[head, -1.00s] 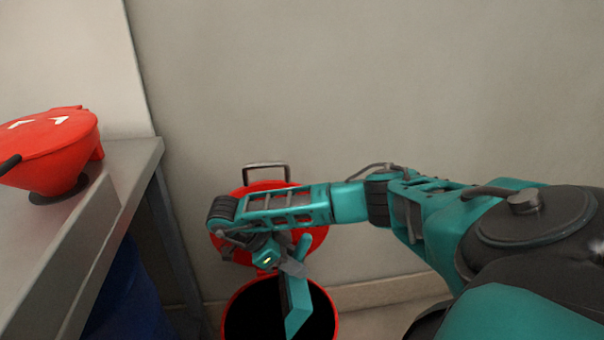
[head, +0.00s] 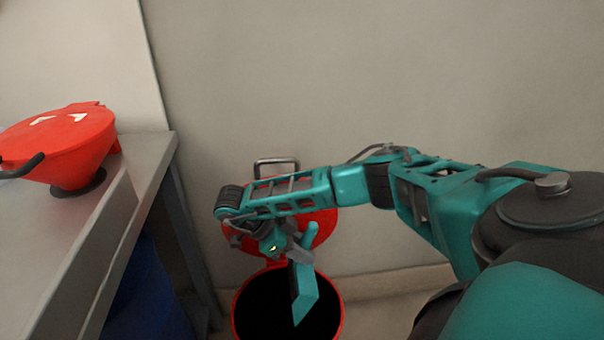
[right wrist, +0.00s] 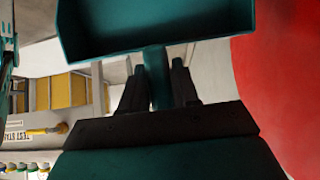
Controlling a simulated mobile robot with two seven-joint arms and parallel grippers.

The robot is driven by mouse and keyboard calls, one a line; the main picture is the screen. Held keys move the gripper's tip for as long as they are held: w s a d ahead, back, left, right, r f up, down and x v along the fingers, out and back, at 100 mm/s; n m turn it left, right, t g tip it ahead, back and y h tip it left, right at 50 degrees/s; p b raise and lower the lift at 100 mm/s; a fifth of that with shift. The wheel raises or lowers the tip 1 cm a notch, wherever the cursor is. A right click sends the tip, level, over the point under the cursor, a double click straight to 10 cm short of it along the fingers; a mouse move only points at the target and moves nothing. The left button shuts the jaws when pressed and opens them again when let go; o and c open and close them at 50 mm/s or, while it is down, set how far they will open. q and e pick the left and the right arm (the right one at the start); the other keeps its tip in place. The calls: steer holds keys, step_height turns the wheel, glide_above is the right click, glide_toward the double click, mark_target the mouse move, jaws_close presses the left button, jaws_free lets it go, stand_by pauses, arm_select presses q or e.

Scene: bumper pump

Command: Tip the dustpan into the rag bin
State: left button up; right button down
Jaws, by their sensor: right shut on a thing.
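The teal dustpan (head: 304,291) hangs steeply tilted, nearly edge-on, over the mouth of the red rag bin (head: 237,312) in the head view. The bin's round lid (head: 323,226) stands open behind it, and the inside is black, so its contents cannot be seen. My right gripper (head: 297,247) is above the bin, shut on the dustpan's handle. In the right wrist view, the handle (right wrist: 156,78) sits between the two dark fingers, and the pan (right wrist: 155,30) extends beyond them. No loose bits are visible in the pan. My left gripper is not in view.
A grey metal bench (head: 112,215) stands at the left with a red funnel-shaped vessel (head: 65,145) on it. A blue drum (head: 146,290) is underneath. The plain wall (head: 400,80) rises close behind the bin. Yellow containers (right wrist: 68,90) show in the right wrist view.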

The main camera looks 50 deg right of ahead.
steer(key=shift+r+p, duration=0.4)
steer(key=shift+r, duration=0.55)
step_height(320, 180, down, 4)
steer(key=shift+r+b, duration=0.25)
steer(key=shift+b, duration=1)
step_height(320, 180, up, 4)
steer(key=p, duration=0.3)
steer(key=shift+f+p, duration=0.25)
steer(key=shift+p, duration=0.05)
step_height(320, 180, down, 4)
steer(key=shift+r+b, duration=0.2)
steer(key=shift+b, duration=1.05)
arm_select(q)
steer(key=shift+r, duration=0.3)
arm_select(e)
steer(key=shift+r, duration=0.1)
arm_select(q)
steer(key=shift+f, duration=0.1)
